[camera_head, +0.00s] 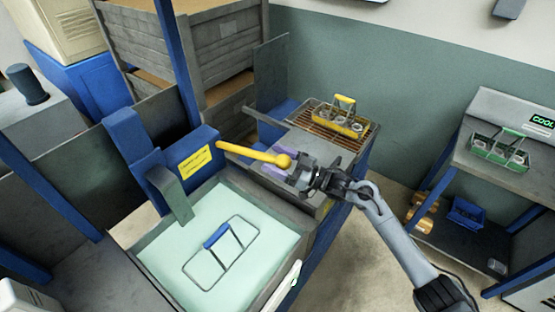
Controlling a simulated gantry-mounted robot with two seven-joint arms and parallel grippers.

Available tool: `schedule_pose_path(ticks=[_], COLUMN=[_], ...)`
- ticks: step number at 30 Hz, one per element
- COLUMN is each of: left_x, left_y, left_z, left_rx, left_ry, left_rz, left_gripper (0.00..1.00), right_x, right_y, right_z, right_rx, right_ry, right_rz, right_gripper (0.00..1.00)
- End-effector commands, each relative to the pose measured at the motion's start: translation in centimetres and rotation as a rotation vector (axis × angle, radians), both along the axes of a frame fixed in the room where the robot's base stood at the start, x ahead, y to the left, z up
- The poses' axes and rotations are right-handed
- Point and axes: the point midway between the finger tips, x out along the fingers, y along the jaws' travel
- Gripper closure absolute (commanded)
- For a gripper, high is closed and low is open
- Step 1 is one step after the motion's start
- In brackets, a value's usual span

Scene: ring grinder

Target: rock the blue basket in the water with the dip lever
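The dip lever (245,153) is a yellow rod with a ball knob, reaching right from the blue machine housing. My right gripper (278,164) is at the knob end, its purplish fingers beside the ball. I cannot tell whether they are closed on it. The blue basket (216,236) shows as a blue grip and dark wire frame in the pale green water (172,262) of the tank. Its lower part is hidden by the water. My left gripper is not in view.
A yellow-handled basket (345,122) stands on a rack behind my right gripper. A green basket (498,150) stands on the right shelf, below a green "COOL" display (542,122). Wooden crates (180,45) stand at the back left. Bare floor lies between the bench and shelf.

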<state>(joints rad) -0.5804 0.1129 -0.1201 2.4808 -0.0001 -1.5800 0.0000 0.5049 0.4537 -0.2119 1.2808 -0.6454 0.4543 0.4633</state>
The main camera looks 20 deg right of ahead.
Motion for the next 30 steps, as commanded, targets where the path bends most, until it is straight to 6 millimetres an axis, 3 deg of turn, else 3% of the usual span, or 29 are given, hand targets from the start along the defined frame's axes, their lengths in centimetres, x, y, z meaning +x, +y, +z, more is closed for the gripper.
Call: schedule_pose_path(ticks=[8, 24, 30], left_x=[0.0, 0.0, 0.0], left_y=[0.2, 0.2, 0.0], left_z=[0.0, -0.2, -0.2], left_rx=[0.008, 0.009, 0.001], left_ry=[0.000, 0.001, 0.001], left_rz=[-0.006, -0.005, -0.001], left_gripper=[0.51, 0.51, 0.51], right_x=[-0.4, -5.7, -6.8], right_y=[-0.5, -6.3, -7.6], right_z=[-0.1, -2.1, -2.4], right_rx=[0.000, -0.001, 0.000], right_ry=[0.000, 0.001, 0.000], right_rz=[-0.001, 0.000, 0.000], right_gripper=[0.25, 0.25, 0.25])
